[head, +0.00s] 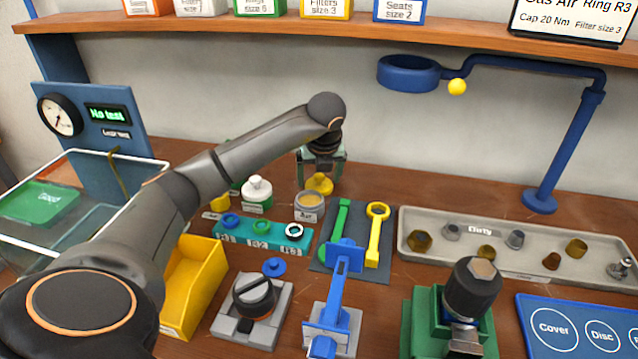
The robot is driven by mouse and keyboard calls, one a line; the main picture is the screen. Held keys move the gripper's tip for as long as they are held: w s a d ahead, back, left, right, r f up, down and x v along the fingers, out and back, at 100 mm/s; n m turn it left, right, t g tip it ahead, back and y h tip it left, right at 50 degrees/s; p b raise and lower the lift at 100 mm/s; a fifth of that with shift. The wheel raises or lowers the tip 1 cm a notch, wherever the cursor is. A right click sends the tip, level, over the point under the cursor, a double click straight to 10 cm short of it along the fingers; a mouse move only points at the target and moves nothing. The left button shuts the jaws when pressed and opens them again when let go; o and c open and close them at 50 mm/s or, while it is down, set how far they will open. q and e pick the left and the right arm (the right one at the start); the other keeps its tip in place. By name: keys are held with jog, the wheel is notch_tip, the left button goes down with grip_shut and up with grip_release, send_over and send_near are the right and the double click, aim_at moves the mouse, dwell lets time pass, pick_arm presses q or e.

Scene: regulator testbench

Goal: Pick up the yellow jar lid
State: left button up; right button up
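The yellow jar lid (319,184) is at the back of the table, just behind an open jar (309,204) with a pale yellow inside. My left gripper (321,176) reaches over from the left and points down at the lid. Its two fingers stand apart, one on each side of the lid. Whether they touch the lid cannot be told. The lid's top is partly hidden by the gripper. My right gripper is not in view.
A white-capped jar (257,191) stands left of the open jar. In front are a teal ring rack (262,236) and a dark mat (345,265) with green and yellow wrenches. A grey tray (415,262) of parts lies right. A shelf (330,37) runs above.

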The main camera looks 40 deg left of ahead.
pick_arm(q)
jog(key=c, duration=0.5)
jog(key=shift+r, duration=0.1)
